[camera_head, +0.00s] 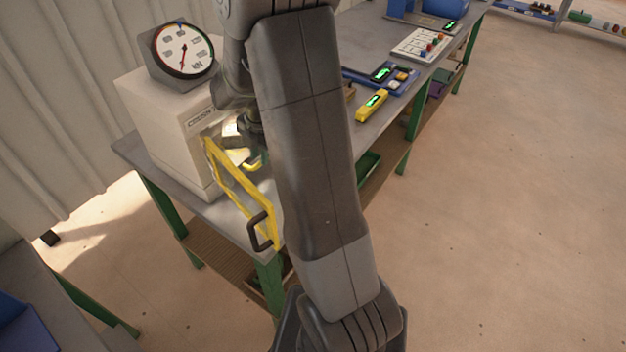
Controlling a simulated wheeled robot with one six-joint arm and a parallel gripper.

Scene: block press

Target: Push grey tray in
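The press is a cream box (168,122) with a round dial gauge (183,52) on top, standing at the left end of the grey bench. Its yellow-framed door (240,198) stands swung open toward the front, with a dark handle (259,232) at its outer edge. My gripper (248,152) is at the press opening, behind the door frame and largely hidden by my arm and the door. Whether its fingers are open or shut does not show. I cannot make out the grey tray; the inside of the press is mostly hidden.
Farther along the bench (218,213) lie a yellow handheld device (372,105), a blue device with a green display (382,75) and a white panel with coloured knobs (426,44). A green bin (368,167) sits below. The floor at right is clear.

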